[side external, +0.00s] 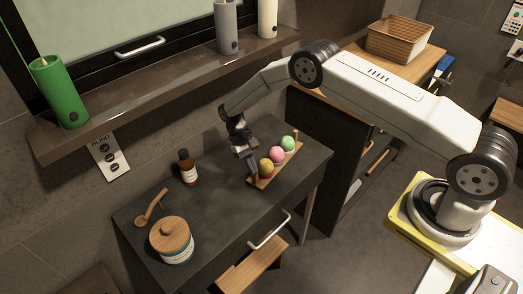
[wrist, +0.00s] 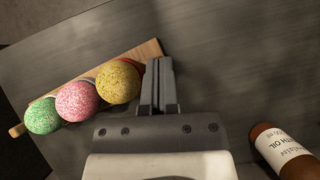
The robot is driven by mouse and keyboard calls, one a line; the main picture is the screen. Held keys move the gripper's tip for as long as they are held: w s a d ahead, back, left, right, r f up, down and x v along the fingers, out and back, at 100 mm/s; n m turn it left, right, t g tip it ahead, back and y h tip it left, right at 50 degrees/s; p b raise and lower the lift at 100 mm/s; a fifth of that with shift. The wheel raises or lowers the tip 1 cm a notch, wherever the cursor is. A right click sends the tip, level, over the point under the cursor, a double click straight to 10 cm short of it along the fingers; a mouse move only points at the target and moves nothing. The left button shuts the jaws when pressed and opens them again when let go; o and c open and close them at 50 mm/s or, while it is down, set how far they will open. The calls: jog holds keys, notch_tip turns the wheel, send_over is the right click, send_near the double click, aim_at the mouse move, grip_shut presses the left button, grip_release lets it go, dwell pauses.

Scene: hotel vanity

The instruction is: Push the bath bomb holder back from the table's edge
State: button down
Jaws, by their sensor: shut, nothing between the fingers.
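The bath bomb holder (side external: 263,183) is a narrow wooden board on the dark table (side external: 220,200). It carries a yellow bomb (side external: 266,168), a pink bomb (side external: 277,155) and a green bomb (side external: 288,143) in a row. In the wrist view, the holder (wrist: 150,48) slants from upper middle to lower left, its green-bomb end at the table's edge. My gripper (side external: 253,176) is shut and points down beside the yellow-bomb end. In the wrist view, my fingertips (wrist: 158,66) are close to that end; I cannot tell whether they touch it.
A wooden-lidded jar (side external: 171,240) and a wooden scoop (side external: 151,207) are at the left. A shelf with candles runs above. The table's middle is clear.

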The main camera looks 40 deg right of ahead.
jog(key=s, duration=0.4)
jog(key=s+a, duration=0.1)
jog(key=s, duration=0.2)
jog(key=shift+s+f, duration=0.1)
jog(key=shift+f, duration=0.25)
jog(key=shift+r, duration=0.85)
jog(key=shift+w+d+r, duration=0.1)
jog(key=shift+w+d, duration=0.25)
jog(key=shift+w, duration=1.7)
jog(key=shift+w+d+f, duration=0.1)
jog(key=shift+w+d, duration=0.2)
jog(key=shift+w, duration=1.7)
jog(key=shift+w+d+r, duration=0.1)
jog(key=shift+w+d, duration=0.25)
jog(key=shift+w, duration=1.7)
jog(key=shift+s+d+r+t+h, duration=0.25)
jog(key=shift+s+d+r+t, duration=0.7)
jog(key=shift+s+r, duration=2.2)
jog(key=shift+s+d+r+t+h, duration=0.3)
jog(key=shift+s+r+t, duration=1.5)
jog(key=shift+r, duration=2.4)
jog(key=s+d+r+n+t, duration=0.1)
jog(key=s+r+t, duration=0.2)
jog(key=s, duration=0.9)
jog(key=shift+s+d+r+n+t, duration=0.15)
jog(key=shift+s+r+n+t, duration=0.25)
jog(key=shift+r, duration=0.6)
